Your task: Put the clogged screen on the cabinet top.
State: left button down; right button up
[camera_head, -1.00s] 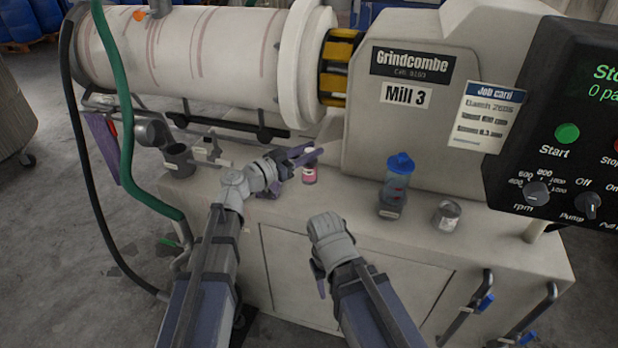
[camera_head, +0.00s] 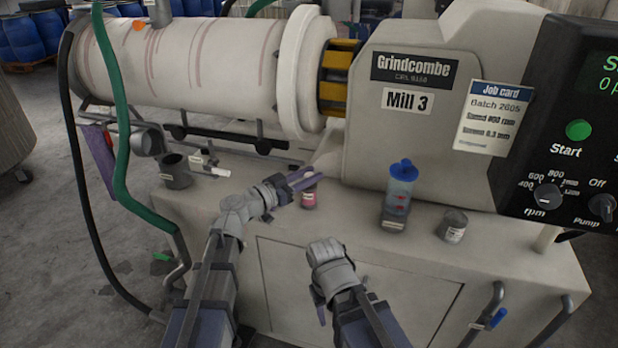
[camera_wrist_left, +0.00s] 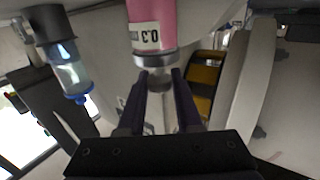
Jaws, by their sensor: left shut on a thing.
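The screen (camera_head: 309,198) is a small pink cylinder with a pale label, seen above the cabinet top (camera_head: 250,207) near its middle. In the left wrist view the screen (camera_wrist_left: 152,20) shows a label reading 0.3 and a metal end with a narrow grey stem. My left gripper (camera_head: 305,177) is shut on that stem; its dark fingers (camera_wrist_left: 160,85) lie on both sides of it. The screen looks upright, at or just over the surface; I cannot tell if its base touches. My right gripper (camera_head: 320,300) hangs in front of the cabinet, its fingers mostly hidden.
A blue-capped clear cup (camera_head: 401,188) and a grey labelled tin (camera_head: 453,226) stand right of the screen. A dark pot (camera_head: 176,172) stands at the left. The mill housing (camera_head: 420,130) rises behind. The top between pot and screen has free room.

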pick_arm(q)
jog(key=shift+f, duration=0.25)
jog(key=c, duration=0.6)
grip_release()
jog(key=shift+r, duration=0.1)
jog(key=shift+r, duration=0.25)
jog(key=v, duration=1.2)
jog(key=shift+s+f, duration=0.1)
